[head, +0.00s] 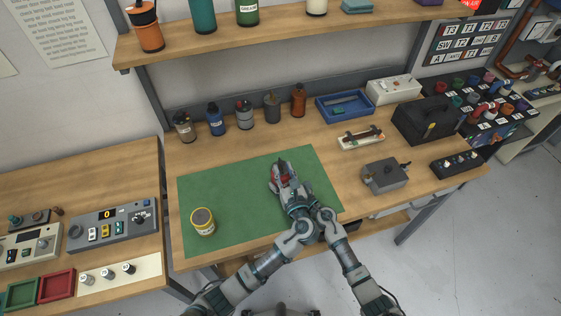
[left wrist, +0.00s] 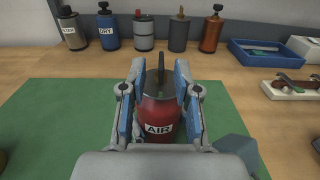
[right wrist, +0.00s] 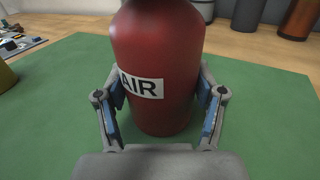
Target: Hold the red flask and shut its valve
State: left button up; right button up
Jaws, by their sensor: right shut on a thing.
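The red flask (left wrist: 160,108) with a white AIR label stands upright on the green mat (head: 220,185). My right gripper (right wrist: 157,92) is shut on the flask's body, one blue-padded finger on each side, in the right wrist view. My left gripper (left wrist: 160,66) is open above the body, its blue pads either side of the flask's dark top and upright valve handle (left wrist: 161,66). Gaps show between pads and handle. In the head view the grippers hide most of the flask, and little of the right gripper can be told apart.
A yellow-banded can (head: 203,222) stands on the mat's left. Several flasks line the bench's back, including a blue one (head: 215,119). A blue tray (head: 345,106), a grey box (head: 385,176) and a black case (head: 425,122) lie right. The mat's middle left is clear.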

aim_at(281, 162)
pick_arm(q)
jog(key=shift+x, duration=1.85)
grip_shut()
